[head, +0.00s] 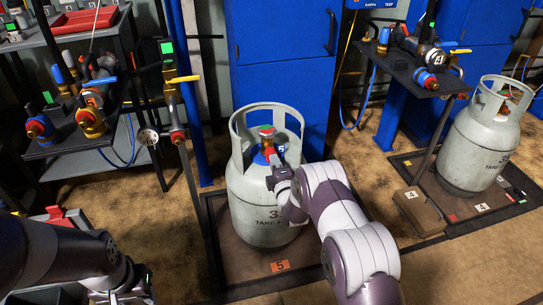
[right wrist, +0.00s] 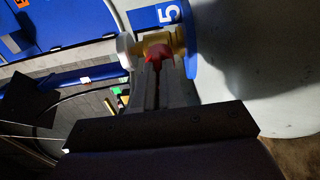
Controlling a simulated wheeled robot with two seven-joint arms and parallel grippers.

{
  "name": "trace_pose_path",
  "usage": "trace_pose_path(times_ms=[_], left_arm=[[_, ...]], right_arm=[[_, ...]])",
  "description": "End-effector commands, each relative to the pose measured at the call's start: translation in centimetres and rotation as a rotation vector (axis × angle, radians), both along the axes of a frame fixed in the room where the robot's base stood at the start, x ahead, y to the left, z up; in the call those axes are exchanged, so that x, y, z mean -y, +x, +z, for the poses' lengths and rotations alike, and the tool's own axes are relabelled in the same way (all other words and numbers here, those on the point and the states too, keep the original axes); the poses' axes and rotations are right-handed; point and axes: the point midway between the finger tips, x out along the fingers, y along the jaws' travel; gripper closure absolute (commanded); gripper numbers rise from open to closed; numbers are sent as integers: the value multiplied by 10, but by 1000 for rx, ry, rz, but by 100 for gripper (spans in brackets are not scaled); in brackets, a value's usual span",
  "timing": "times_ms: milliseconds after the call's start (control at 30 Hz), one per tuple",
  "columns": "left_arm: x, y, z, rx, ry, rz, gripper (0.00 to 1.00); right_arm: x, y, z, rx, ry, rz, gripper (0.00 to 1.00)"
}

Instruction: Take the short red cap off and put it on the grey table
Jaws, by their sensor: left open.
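The light grey gas cylinder (head: 262,205) stands upright on a mat in the middle of the head view. The short red cap (right wrist: 155,52) sits on the brass valve outlet (right wrist: 165,40) in the right wrist view. My right gripper (right wrist: 157,72) reaches the cap from the front, its fingers close together with the cap at their tips; the fingers partly hide it. My left gripper (head: 125,292) is open and empty at the lower left, far from the cylinder.
A second cylinder (head: 482,145) stands at the right, near a small dark shelf (head: 415,75). Blue cabinets (head: 280,50) close off the back.

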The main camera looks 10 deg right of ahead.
Motion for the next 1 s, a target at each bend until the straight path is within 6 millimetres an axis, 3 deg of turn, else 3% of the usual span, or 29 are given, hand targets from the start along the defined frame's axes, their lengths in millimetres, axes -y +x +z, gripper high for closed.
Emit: trace_pose_path(times_ms=[100,300,567,767,1000], left_arm=[[0,0,-1,0,0,0,57],[0,0,-4,0,0,0,57],[0,0,-4,0,0,0,57],[0,0,-8,0,0,0,57],[0,0,-7,0,0,0,57]], right_arm=[[0,0,0,1,-19,0,100],[0,-1,-1,10,-290,0,100],[0,-1,-1,10,-322,0,100],[0,-2,-1,19,-590,0,100],[0,-2,-1,20,-609,0,100]])
